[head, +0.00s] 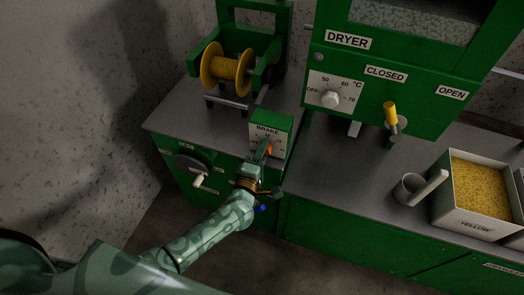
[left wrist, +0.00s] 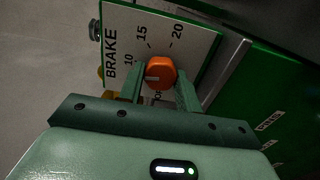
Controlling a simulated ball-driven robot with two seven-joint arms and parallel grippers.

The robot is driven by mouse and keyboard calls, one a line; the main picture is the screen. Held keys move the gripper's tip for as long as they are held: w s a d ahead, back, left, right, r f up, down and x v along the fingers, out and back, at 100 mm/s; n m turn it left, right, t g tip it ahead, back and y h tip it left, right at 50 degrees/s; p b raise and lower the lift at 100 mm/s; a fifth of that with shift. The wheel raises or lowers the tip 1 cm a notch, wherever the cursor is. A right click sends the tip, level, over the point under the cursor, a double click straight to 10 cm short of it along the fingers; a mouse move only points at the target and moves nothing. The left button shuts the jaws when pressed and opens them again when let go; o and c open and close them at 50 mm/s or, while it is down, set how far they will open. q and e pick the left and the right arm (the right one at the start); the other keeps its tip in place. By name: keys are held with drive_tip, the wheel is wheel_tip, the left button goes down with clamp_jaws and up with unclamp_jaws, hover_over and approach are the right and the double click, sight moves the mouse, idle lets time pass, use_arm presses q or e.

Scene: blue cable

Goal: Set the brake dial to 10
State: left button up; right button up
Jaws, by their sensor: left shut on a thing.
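The brake dial is an orange knob (left wrist: 160,72) on a white plate (left wrist: 185,45) marked BRAKE, with 10, 15 and 20 legible in the left wrist view. A short pale line on the knob points left in that view, a little below the 10. The brake box (head: 272,131) stands at the bench's front edge in the head view, where the orange knob (head: 267,149) shows partly behind my gripper. My left gripper (left wrist: 160,88) is shut on the knob, one finger on each side. The fingers hide the plate's lower part. My right gripper is out of view.
A yellow cable spool (head: 227,70) stands behind the brake box. A crank with a pale handle (head: 199,181) is on the cabinet front. To the right are the dryer dial (head: 330,99), a yellow-handled lever (head: 390,113), a scoop (head: 408,188) and a yellow granule bin (head: 452,210).

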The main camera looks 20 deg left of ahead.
use_arm(q)
drive_tip(key=shift+m, duration=0.9)
drive_tip(key=shift+s+f+p, duration=0.1)
drive_tip(key=shift+p, duration=0.2)
drive_tip(key=o, duration=1)
drive_tip(key=s+p, duration=0.2)
drive_tip(key=s, duration=1.4)
drive_tip(key=shift+s+a+p, duration=0.15)
drive_tip(key=shift+a+p, duration=0.1)
drive_tip(key=shift+p, duration=0.05)
